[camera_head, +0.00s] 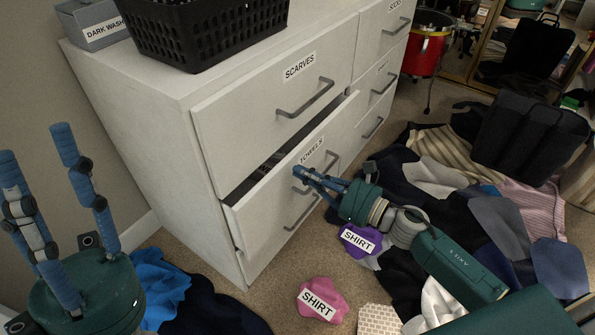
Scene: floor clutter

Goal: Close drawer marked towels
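The drawer marked TOWELS (270,205) is the middle one on the near side of the white dresser. It stands partly open, with a dark gap showing above its front. Its grey handle (331,160) is partly hidden by my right gripper. My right gripper (300,173) is at the drawer front, its blue fingers over the handle. The fingers look close together, but I cannot tell whether they touch the handle or hold it. My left gripper (33,143) is at the left, pointing up, with its fingers spread and nothing between them.
The SCARVES drawer (255,105) above looks closed. A black basket (205,35) and a grey DARK WASH box (92,22) stand on top. Clothes, including pink (322,300) and purple (360,240) SHIRT items, cover the floor at right. A red drum (425,50) stands behind.

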